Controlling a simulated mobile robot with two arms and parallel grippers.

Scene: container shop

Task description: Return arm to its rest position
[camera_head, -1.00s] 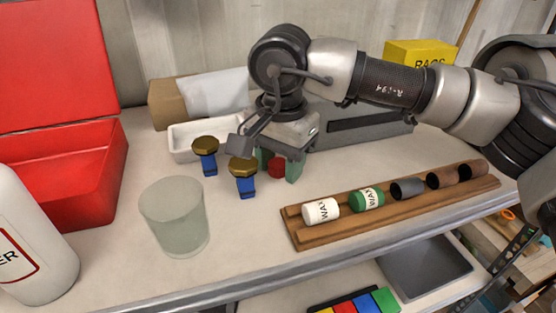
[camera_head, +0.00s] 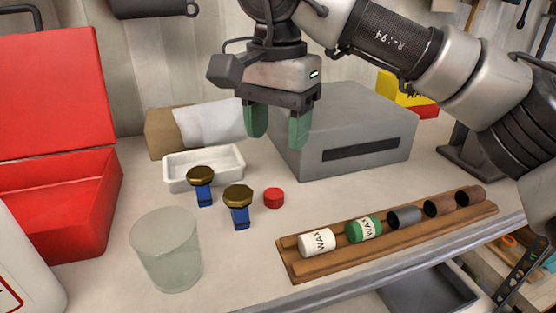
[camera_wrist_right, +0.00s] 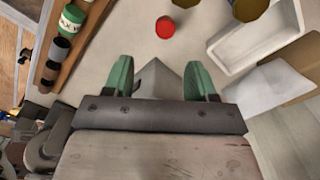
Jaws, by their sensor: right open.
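My right gripper (camera_head: 277,124) is open and empty, raised above the bench in front of the grey metal box (camera_head: 345,130). Its two green fingertips point down and stand apart; they also show in the right wrist view (camera_wrist_right: 161,80). A small red cap (camera_head: 273,198) lies on the bench below the gripper, apart from it, and shows in the right wrist view (camera_wrist_right: 165,27) too. My right arm comes in from the upper right. My left gripper is not in view.
Two gold-topped blue items (camera_head: 238,205) (camera_head: 202,186) stand near a white tray (camera_head: 204,168). A frosted cup (camera_head: 166,250) is at front left. A wooden rack (camera_head: 390,240) holds several cylinders, including a white wax tin (camera_head: 316,242) and a green one (camera_head: 363,229). A red toolbox (camera_head: 70,205) is at left.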

